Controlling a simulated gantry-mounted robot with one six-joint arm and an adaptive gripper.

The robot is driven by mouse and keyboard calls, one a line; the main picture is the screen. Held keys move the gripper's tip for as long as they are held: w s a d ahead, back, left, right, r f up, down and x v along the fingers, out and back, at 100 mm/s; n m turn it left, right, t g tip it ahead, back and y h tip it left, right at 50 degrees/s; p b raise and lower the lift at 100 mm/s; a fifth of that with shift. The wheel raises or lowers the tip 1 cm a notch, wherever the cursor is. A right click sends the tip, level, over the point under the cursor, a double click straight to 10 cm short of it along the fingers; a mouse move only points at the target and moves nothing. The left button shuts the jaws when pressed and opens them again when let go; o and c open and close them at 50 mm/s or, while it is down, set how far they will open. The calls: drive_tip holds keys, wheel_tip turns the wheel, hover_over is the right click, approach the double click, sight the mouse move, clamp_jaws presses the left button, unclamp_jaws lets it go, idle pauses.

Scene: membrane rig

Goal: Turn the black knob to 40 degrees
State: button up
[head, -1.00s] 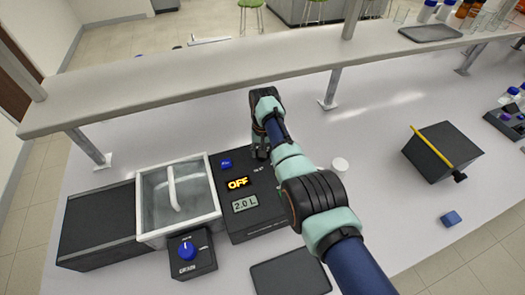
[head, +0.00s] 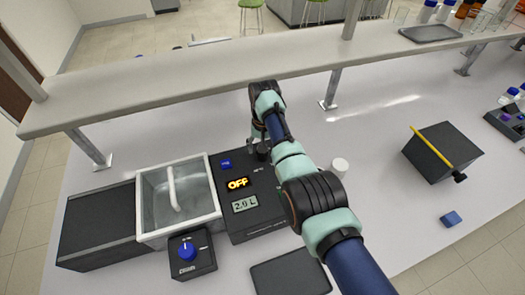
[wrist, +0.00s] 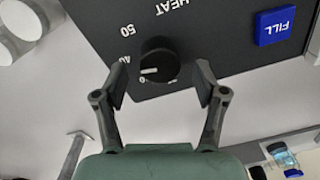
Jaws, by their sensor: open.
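The black knob (wrist: 158,60) sits on a black control panel (head: 263,201) beside a HEAT label, with the numbers 50, 40 and 0 printed around it. Its white mark points left in the wrist view, roughly between the 40 and the 0. In the head view the knob (head: 263,152) is partly hidden by my arm. My gripper (wrist: 162,80) is open, with one fingertip on each side of the knob in the picture and a visible gap on both sides. Nothing is held.
A blue FILL button (wrist: 274,26) is near the knob. The panel shows a yellow OFF sign (head: 238,183) and a litre display (head: 244,204). A glass tank (head: 150,230) and a box with a blue knob (head: 188,250) stand left. A shelf (head: 150,97) runs behind.

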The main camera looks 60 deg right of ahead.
wheel_tip(320, 180, up, 10)
drive_tip(key=shift+f, duration=0.15)
drive_tip(key=shift+s, duration=0.1)
idle(0.5)
